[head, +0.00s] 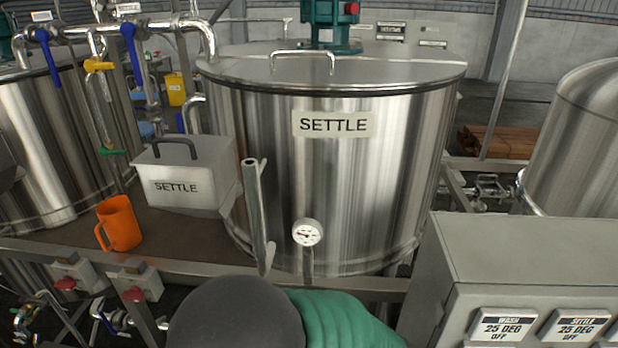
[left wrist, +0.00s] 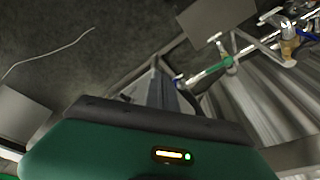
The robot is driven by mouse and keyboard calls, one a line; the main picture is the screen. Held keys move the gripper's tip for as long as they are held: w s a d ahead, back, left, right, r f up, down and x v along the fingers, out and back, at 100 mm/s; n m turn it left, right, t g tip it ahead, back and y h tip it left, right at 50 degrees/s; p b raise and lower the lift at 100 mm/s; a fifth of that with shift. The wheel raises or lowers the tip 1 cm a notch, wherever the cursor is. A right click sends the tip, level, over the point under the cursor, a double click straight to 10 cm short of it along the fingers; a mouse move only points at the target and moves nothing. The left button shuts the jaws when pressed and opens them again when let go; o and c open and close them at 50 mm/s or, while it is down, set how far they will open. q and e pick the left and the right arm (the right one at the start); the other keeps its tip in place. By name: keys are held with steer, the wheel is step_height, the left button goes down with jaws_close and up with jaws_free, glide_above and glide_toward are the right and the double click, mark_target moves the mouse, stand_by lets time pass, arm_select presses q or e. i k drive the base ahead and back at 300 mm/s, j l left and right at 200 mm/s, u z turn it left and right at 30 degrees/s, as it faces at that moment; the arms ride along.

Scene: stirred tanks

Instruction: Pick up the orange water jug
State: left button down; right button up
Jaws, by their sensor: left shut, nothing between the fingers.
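The orange water jug (head: 119,224) stands upright on the brown-topped bench at the left in the head view. Its handle faces left, and nothing touches it. My left gripper (left wrist: 156,78) shows in the left wrist view as a narrow grey shape beyond the green wrist housing. It is shut and empty. The jug is not visible in that view. In the head view a dark round part and a green part of my own arm show at the bottom centre, well right of the jug. My right gripper is not in view.
A grey SETTLE box (head: 190,185) stands just behind and right of the jug. The large steel SETTLE tank (head: 370,190) fills the centre, with a gauge (head: 307,232). A metal rail (head: 190,268) runs along the bench front. A control cabinet (head: 530,255) stands at right.

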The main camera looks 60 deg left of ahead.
mark_target(117, 215)
steer(key=u, duration=3.1)
steer(key=i+j+u, duration=0.2)
steer(key=i+j, duration=0.6)
